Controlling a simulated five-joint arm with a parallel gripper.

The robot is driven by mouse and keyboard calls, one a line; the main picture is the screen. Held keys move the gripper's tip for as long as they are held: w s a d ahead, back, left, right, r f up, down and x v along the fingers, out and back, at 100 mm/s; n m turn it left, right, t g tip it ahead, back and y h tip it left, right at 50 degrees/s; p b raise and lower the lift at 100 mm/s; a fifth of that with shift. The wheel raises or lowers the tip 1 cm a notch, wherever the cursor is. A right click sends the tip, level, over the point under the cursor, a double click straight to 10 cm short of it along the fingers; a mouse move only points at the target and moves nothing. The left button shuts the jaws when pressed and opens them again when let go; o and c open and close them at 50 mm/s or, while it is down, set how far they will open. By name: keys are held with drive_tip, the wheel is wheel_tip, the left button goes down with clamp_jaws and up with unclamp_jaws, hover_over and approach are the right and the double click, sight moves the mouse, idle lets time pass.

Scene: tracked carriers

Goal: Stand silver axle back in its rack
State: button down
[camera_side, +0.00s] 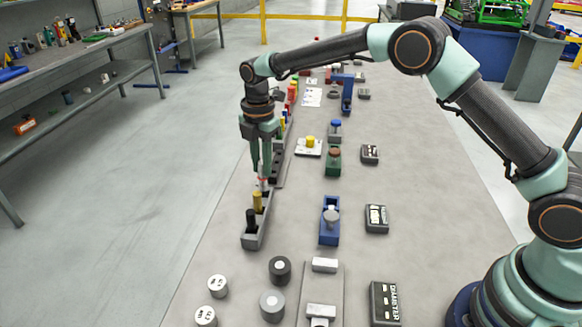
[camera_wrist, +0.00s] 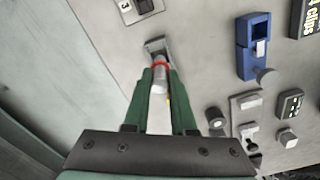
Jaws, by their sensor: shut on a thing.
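My gripper (camera_side: 262,172) points down, with its two green fingers shut on the silver axle (camera_wrist: 159,84). The axle has a red band near one end and shows as a thin upright piece below the fingertips in the side view (camera_side: 264,186). The grey rack (camera_side: 252,240) lies lengthwise under the gripper. A black axle (camera_side: 251,219) and a yellow axle (camera_side: 257,201) stand in its near part. The silver axle is just behind the yellow one, over the rack's far part. I cannot tell whether its lower end is inside a hole. A grey rack end (camera_wrist: 156,46) shows beyond it in the wrist view.
A darker rack with coloured axles (camera_side: 281,150) stands behind. A blue holder (camera_side: 329,222) and a green holder (camera_side: 333,160) stand to the right, with label blocks (camera_side: 376,218) beyond. Round pieces (camera_side: 280,269) lie in front. The table left of the rack is clear.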

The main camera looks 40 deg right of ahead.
sight(263, 190)
drive_tip(key=shift+f, duration=2.05)
idle(2.0)
drive_tip(key=shift+c, duration=0.9)
unclamp_jaws()
drive_tip(key=shift+r, duration=3.5)
